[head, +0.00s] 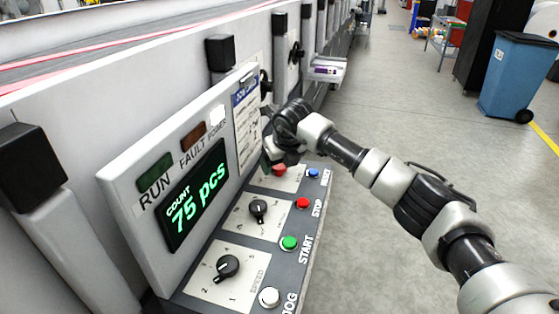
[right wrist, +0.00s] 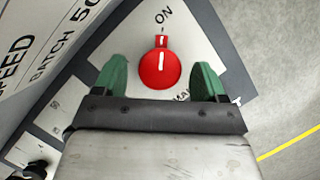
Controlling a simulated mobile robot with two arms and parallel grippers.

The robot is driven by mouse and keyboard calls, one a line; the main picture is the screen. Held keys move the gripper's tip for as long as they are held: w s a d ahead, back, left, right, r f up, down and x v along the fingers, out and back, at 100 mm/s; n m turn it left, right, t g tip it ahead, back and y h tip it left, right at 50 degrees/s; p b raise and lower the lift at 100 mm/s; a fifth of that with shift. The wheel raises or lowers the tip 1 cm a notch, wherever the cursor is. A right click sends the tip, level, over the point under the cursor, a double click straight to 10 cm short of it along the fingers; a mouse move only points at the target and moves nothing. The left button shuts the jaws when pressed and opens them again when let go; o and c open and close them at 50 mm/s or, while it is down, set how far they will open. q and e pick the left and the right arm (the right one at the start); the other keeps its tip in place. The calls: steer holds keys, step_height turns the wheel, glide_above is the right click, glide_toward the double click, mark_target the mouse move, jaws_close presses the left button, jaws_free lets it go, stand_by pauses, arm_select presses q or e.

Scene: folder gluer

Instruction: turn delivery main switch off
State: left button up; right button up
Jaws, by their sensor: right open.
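The delivery main switch is a round red rotary knob (right wrist: 158,70) on a light plate in the right wrist view. Its white mark lines up with the ON label (right wrist: 164,15). In the head view the red knob (head: 279,169) shows partly below my gripper, at the far end of the sloping control panel. My right gripper (head: 273,160) is open. In the wrist view its two green fingers stand on either side of the knob, with visible gaps. I cannot tell how deep the fingertips reach. My left gripper is not in view.
The panel also carries black dials (head: 258,209), a blue button (head: 313,173), a red STOP button (head: 303,203), a green START button (head: 289,243) and a white JOG button (head: 269,297). Open floor lies to the right.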

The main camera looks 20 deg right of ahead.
steer(key=shift+f, duration=0.15)
steer(key=shift+c, duration=0.2)
steer(key=c, duration=0.8)
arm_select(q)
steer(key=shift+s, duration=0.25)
arm_select(e)
steer(key=shift+c, duration=0.2)
